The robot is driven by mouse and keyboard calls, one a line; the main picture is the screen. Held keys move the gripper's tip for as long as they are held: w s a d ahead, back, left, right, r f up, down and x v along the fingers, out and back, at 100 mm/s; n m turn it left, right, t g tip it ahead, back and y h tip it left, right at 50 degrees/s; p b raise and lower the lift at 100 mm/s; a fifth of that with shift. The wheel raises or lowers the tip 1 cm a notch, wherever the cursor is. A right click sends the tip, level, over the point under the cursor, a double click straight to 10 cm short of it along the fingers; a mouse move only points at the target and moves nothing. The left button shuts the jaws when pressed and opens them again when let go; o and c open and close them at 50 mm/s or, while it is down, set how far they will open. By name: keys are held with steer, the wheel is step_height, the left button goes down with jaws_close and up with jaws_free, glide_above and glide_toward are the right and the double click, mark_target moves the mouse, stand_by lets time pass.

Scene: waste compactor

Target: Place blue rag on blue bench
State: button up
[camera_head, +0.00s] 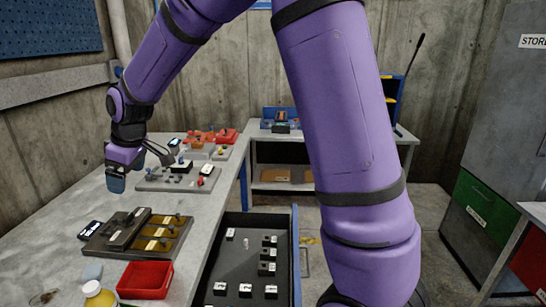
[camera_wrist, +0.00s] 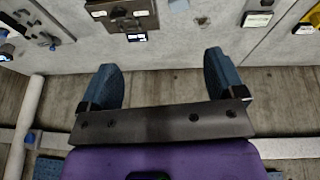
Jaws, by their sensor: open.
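A small pale blue item (camera_head: 92,272), possibly the blue rag, lies on the grey bench top beside a yellow bottle; it is too small to be sure. A pale blue patch (camera_wrist: 179,4) also shows at the top edge in the wrist view. My gripper (camera_head: 116,182) is above the left side of the long bench (camera_head: 60,240), open and empty. In the wrist view its blue fingers (camera_wrist: 164,80) are wide apart with bare bench and wall between them. A back bench (camera_head: 275,135) has a grey top; I cannot tell which bench is the blue one.
A brown case (camera_head: 125,237), a red bin (camera_head: 145,280) and a yellow bottle (camera_head: 98,294) stand on the near bench. A dark drawer (camera_head: 238,272) stands open on its right. Grey trays with parts (camera_head: 180,178) lie farther back. A concrete wall is close behind my gripper.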

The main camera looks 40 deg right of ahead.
steer(key=s+d+r+m, duration=0.2)
steer(key=s+d+r, duration=0.3)
steer(key=s+r, duration=0.25)
steer(key=s+d+r+m+t+h, duration=0.1)
steer(key=s+d+m, duration=0.2)
steer(key=s, duration=1)
steer(key=s+d+r+m+t+h, duration=0.1)
steer(key=s+d+m, duration=0.3)
steer(key=s+d, duration=0.4)
steer(key=s+r, duration=0.1)
steer(key=s, duration=0.4)
steer(key=shift+s+d+m, duration=0.15)
steer(key=shift+s+m, duration=0.1)
steer(key=shift+m, duration=0.05)
steer(key=shift+r, duration=0.1)
